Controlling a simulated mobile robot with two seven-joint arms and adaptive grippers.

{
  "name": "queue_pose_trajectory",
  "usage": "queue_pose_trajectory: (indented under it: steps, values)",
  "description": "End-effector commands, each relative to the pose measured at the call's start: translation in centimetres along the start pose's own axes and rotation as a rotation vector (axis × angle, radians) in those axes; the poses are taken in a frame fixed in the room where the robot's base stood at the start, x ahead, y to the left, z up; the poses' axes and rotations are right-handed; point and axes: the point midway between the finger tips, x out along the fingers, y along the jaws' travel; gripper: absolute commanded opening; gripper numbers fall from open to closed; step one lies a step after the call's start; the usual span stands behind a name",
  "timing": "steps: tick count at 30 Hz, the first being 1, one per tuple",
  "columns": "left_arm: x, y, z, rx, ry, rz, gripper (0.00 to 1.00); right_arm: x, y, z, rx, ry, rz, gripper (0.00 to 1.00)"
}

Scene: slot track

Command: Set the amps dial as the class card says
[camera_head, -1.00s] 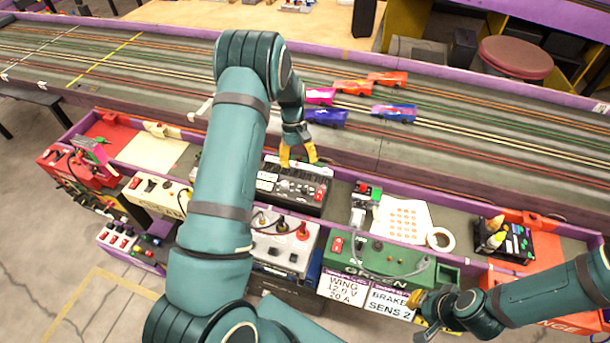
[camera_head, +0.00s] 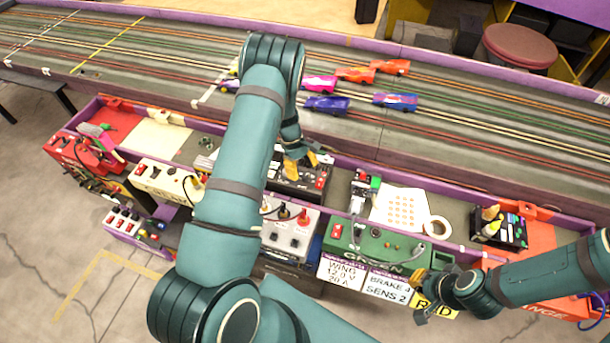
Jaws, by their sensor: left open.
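A white class card (camera_head: 343,271) hangs on the front of the green station and reads "WING 12.0 V 20 A". A second card (camera_head: 388,288) beside it reads "BRAKE 4 SENS 2". My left gripper (camera_head: 301,163) is open, its yellow fingertips over the back part of a black box (camera_head: 299,188) with red switches. My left arm hides the box's left part. I cannot tell whether the fingertips touch it, and I cannot make out the amps dial. My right gripper (camera_head: 425,284) is at the front edge beside the second card; its jaw opening is unclear.
A grey box (camera_head: 283,238) with red and dark knobs stands in front of the black box. The green station (camera_head: 375,250), a tape roll (camera_head: 438,228) and a bottle tray (camera_head: 503,230) lie to the right. Several slot cars (camera_head: 327,104) stand on the track behind. A purple rail (camera_head: 400,172) edges the bench.

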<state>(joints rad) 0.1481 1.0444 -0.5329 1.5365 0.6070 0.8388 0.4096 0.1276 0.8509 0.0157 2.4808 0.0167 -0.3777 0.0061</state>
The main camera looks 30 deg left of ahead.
Motion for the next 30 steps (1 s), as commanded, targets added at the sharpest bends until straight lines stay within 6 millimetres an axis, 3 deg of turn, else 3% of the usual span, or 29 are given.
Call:
queue_pose_trajectory:
  steps: [6, 17, 18, 22, 23, 30]
  values:
    - [2.3, 0.0, 0.0, 0.000, 0.000, -0.001, 0.54, 0.1, 0.0, 0.0, 0.000, -0.001, 0.000, 0.00]
    - [2.7, 0.0, 0.0, 0.000, 0.000, 0.001, 0.54, 0.1, 0.0, 0.1, -0.001, -0.001, 0.000, 0.00]
    - [2.7, 0.0, 0.0, 0.000, 0.000, 0.001, 0.50, 0.1, 0.0, 0.1, -0.001, -0.001, 0.000, 0.00]
    - [2.7, 0.0, 0.0, 0.000, 0.000, 0.000, 0.04, 0.1, 0.0, 0.1, 0.000, -0.001, 0.000, 0.00]
    - [2.7, 0.0, 0.0, 0.000, 0.000, 0.000, 0.00, 0.1, 0.0, 0.1, 0.000, -0.001, 0.000, 0.00]
    - [2.7, 0.0, 0.0, 0.001, -0.001, 0.000, 0.00, 0.1, 0.0, 0.1, -0.001, -0.001, 0.000, 0.00]
